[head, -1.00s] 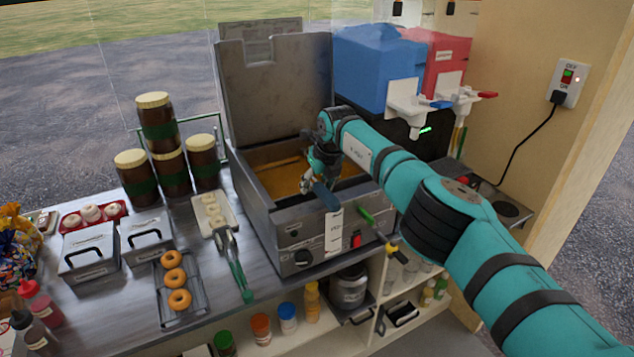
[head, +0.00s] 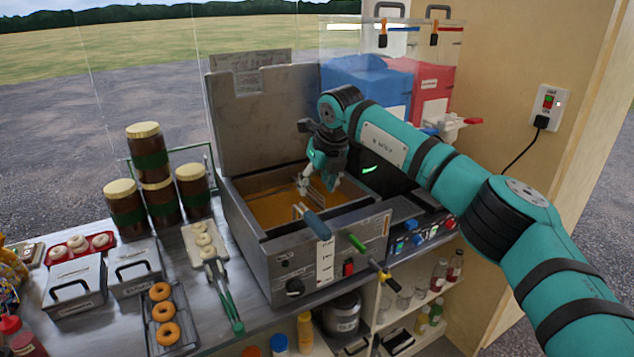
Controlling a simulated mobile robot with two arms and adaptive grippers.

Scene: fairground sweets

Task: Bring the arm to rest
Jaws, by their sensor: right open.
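My right arm (head: 482,215) comes in from the right and reaches over the fryer (head: 262,262). My right gripper (head: 318,190) points down above the open oil well (head: 272,210), with its jaws apart and nothing seen between them. A blue-handled tool (head: 316,224) stands at the well's front edge, just below the gripper; whether they touch is hard to tell. My left gripper is not in view.
Blue and red slush tanks (head: 365,82) stand behind my right arm. Stacked jars (head: 150,150), tongs (head: 224,292) and a doughnut rack (head: 165,318) lie left.

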